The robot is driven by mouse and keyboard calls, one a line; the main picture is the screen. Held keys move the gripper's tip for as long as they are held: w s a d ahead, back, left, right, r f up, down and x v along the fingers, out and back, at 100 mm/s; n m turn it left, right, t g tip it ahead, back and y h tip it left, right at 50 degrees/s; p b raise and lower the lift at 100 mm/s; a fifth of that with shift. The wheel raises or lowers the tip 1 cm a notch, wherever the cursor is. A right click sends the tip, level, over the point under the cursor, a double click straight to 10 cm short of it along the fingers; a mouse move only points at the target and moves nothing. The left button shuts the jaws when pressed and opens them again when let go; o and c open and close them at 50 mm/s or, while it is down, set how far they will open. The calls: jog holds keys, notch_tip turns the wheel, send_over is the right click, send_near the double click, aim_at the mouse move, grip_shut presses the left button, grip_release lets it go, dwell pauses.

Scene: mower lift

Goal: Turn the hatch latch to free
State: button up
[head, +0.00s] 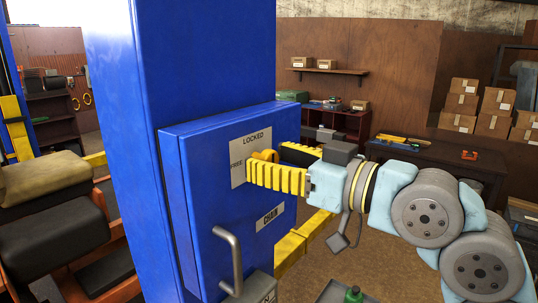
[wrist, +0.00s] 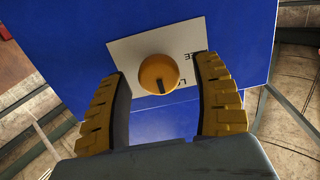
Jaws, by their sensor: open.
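The hatch latch is an orange-yellow round knob (head: 264,155) on a white label plate (head: 237,170) on the blue hatch (head: 210,200). The label reads LOCKED at the top and FREE at the left in the head view. In the wrist view the knob (wrist: 157,72) has a dark mark on its lower edge, toward the LOCKED lettering, most of which is hidden. My gripper (head: 268,162) is open, with yellow ribbed fingers at the hatch face. In the wrist view its fingertips (wrist: 160,66) stand on either side of the knob, with gaps on both sides.
A grey handle (head: 230,258) sticks out of the hatch below, and a CHAIN label (head: 269,217) is under my gripper. A blue column (head: 200,60) stands behind the hatch. A dark workbench (head: 440,150) with tools and stacked cardboard boxes (head: 462,104) are at the right.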

jog(key=shift+w+a, duration=0.2)
jog(key=shift+a, duration=0.15)
jog(key=c, duration=1.2)
